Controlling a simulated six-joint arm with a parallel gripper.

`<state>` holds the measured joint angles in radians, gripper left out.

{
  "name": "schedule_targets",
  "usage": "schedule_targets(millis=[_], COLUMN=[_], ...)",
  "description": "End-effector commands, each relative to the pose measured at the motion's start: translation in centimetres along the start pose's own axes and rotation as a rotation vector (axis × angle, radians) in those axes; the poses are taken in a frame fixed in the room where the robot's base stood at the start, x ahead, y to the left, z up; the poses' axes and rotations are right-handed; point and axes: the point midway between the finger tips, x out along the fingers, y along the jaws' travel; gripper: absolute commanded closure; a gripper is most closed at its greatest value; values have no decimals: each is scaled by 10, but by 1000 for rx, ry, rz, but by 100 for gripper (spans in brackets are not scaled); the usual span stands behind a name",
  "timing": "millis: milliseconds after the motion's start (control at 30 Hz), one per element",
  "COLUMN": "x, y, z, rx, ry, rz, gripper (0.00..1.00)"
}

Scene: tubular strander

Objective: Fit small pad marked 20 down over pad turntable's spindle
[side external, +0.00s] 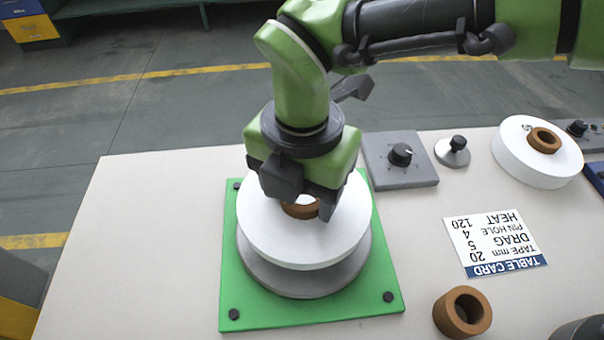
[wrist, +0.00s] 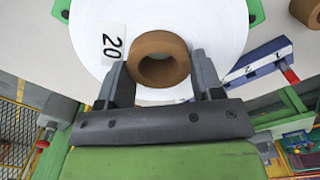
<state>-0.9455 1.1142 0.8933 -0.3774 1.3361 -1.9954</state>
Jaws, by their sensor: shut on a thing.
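The small pad marked 20 is a white disc (side external: 275,238) with a brown core (side external: 301,210). It is over the pad turntable, a grey round plate (side external: 300,284) on a green base (side external: 262,314). My gripper (side external: 306,200) points down at the pad's middle, shut on the brown core. The wrist view shows the label 20 on the white pad (wrist: 200,28) and my fingers (wrist: 160,75) on either side of the core (wrist: 176,68). The spindle is hidden by the pad and gripper. I cannot tell whether the pad rests on the plate or hangs just above it.
A grey knob box (side external: 400,172) and a small grey disc with a black knob (side external: 453,152) stand behind to the right. Another white pad (side external: 530,165) lies farther right. A loose brown ring (side external: 463,312) and a table card (side external: 494,246) lie at right. The table's left side is clear.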

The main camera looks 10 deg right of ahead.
Motion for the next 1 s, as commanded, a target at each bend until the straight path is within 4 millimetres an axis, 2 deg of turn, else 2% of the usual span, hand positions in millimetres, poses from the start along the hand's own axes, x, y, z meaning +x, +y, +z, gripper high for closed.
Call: schedule_targets(millis=[600,1000], x=[39,49], y=[0,0], z=[0,0], rx=[0,1], ry=[1,1], rz=[-1,0], gripper=[68,68])
